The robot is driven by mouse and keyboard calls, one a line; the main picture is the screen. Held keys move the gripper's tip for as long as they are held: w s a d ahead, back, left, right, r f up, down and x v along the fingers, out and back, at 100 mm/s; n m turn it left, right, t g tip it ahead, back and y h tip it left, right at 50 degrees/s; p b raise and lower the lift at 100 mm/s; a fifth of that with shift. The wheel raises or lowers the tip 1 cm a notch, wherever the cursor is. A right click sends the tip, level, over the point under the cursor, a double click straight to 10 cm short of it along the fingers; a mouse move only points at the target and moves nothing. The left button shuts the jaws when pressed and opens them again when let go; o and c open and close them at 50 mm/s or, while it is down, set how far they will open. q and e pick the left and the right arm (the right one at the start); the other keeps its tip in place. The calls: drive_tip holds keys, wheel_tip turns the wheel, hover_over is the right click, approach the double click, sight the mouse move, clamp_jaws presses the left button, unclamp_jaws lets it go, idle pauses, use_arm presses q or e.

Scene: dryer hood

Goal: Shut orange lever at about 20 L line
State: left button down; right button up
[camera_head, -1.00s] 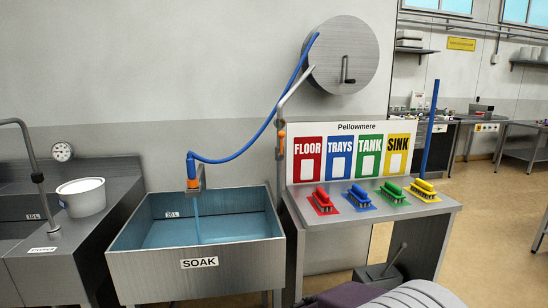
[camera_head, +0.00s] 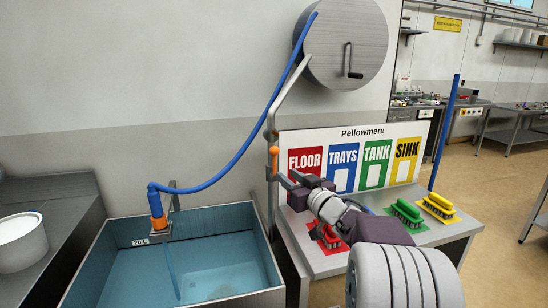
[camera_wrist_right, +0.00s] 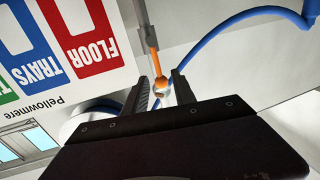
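The orange lever (camera_head: 274,158) hangs on the grey pipe left of the sign board. In the right wrist view the lever (camera_wrist_right: 157,65) points in between my fingertips. My right gripper (camera_head: 284,180) is open around the lever's end; contact is not clear. It also shows in the right wrist view (camera_wrist_right: 160,92). Water runs from the orange nozzle (camera_head: 157,212) on the blue hose into the soak sink (camera_head: 222,217). The 20 L label (camera_head: 139,242) is on the sink's back wall; the water surface looks below it. My left gripper is out of view.
The sign board (camera_head: 335,137) stands behind a steel table (camera_head: 330,262) with coloured brushes, including a green one (camera_head: 406,213) and a yellow one (camera_head: 438,207). My right arm passes over the table. A hose reel (camera_head: 345,45) is above. A white tub (camera_head: 20,240) stands at left.

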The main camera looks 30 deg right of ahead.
sight(275, 164)
drive_tip(key=w, duration=0.6)
drive_tip(key=w+d, duration=0.1)
drive_tip(key=w, duration=0.2)
drive_tip(key=shift+s, duration=0.15)
clamp_jaws()
idle(1.2)
